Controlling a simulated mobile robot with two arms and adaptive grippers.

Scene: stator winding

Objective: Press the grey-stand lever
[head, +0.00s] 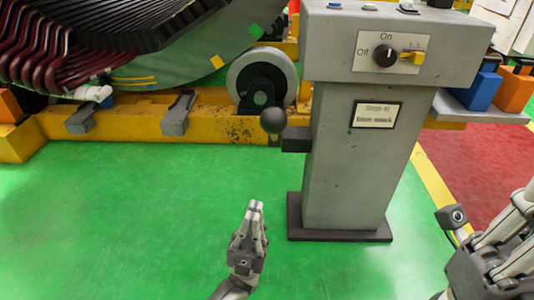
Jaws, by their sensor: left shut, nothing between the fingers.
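The grey stand (345,165) stands upright on a dark base plate, right of centre. Its lever shows as a black ball knob (273,121) by a dark bracket (296,140) on the stand's left side; the rod is mostly hidden. My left gripper (256,207) is shut and empty over the green floor. It appears below the knob in the picture, apart from it, with fingertips pointing up the picture. My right gripper (468,228) is partly in view at the lower right edge, and its jaw state is unclear.
A yellow beam (205,122) and a grey roller (262,80) lie behind. Green floor (130,220) is clear at left. Blue and orange bins stand at right.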

